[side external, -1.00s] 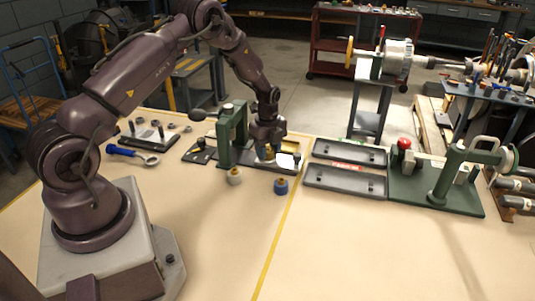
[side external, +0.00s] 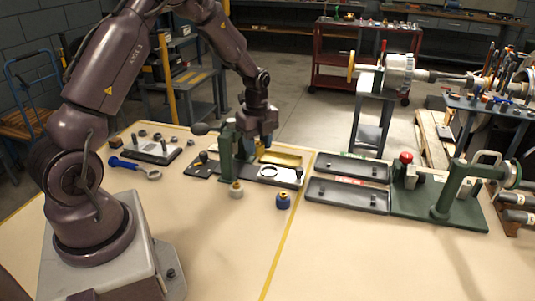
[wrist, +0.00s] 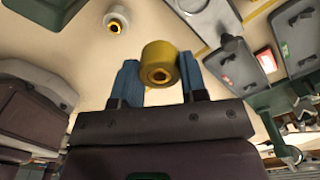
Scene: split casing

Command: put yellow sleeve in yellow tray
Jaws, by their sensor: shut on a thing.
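The yellow sleeve (wrist: 160,62), a short ring with a dark brownish hole, is held between the blue fingers of my gripper (wrist: 160,78) in the wrist view. In the side view my gripper (side external: 266,142) is at the back of the bench beside the green press, and the sleeve cannot be made out there. The yellow tray (side external: 281,158) lies behind and just right of my gripper, low and long. My gripper appears to be above the bench, left of the tray's middle. The tray is not clearly visible in the wrist view.
A green press (side external: 227,155) stands close to my gripper's left. A dark plate with a white part (side external: 288,177) lies in front of the yellow tray. White (side external: 236,191) and blue (side external: 283,201) yellow-topped parts stand in front.

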